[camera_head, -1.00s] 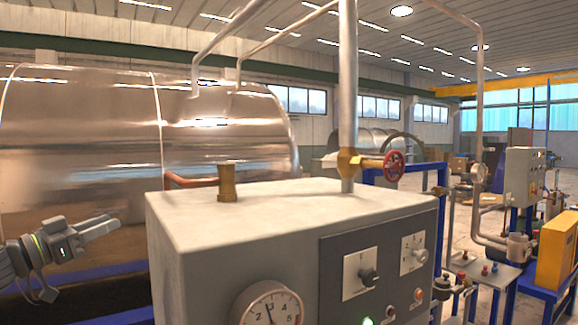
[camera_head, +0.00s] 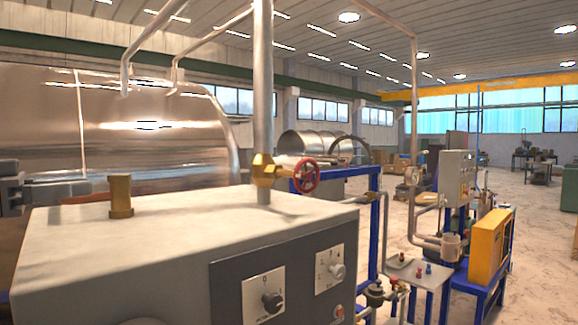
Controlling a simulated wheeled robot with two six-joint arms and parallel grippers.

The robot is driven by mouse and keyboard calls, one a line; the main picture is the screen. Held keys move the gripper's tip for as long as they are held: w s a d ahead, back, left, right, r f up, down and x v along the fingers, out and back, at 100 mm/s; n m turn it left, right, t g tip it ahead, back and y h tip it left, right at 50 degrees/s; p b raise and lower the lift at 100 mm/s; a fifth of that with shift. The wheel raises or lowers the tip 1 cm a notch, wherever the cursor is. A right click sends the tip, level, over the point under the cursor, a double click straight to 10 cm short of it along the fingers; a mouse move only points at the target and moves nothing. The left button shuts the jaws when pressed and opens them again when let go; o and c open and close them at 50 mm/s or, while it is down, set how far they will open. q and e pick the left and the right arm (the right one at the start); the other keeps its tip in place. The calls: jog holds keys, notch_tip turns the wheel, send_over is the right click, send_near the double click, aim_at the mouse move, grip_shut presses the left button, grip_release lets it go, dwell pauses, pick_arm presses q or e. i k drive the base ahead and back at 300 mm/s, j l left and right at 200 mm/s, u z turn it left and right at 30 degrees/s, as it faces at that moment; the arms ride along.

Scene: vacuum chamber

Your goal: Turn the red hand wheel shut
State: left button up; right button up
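The red hand wheel (camera_head: 305,176) sits on a brass valve (camera_head: 264,170) at the foot of a vertical steel pipe (camera_head: 263,90). The wheel faces right and stands just above the back right of the grey cabinet top. My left gripper (camera_head: 80,182) is at the far left, behind the cabinet's left part and well away from the wheel. Its fingers are small and blend into the shiny tank, so their opening is unclear. My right gripper is out of view.
The grey cabinet (camera_head: 130,245) with knobs fills the lower left; a brass fitting (camera_head: 120,196) stands on it. A large shiny tank (camera_head: 150,125) is behind. Blue frames, a yellow box (camera_head: 487,247) and a control box (camera_head: 455,172) stand right. Open floor lies further right.

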aim_at(306, 175)
jog(key=i+l, duration=0.4)
jog(key=l, duration=0.15)
jog(key=i+l, duration=0.35)
jog(key=l, duration=0.2)
jog(key=i+l+z, duration=0.1)
jog(key=i, duration=0.4)
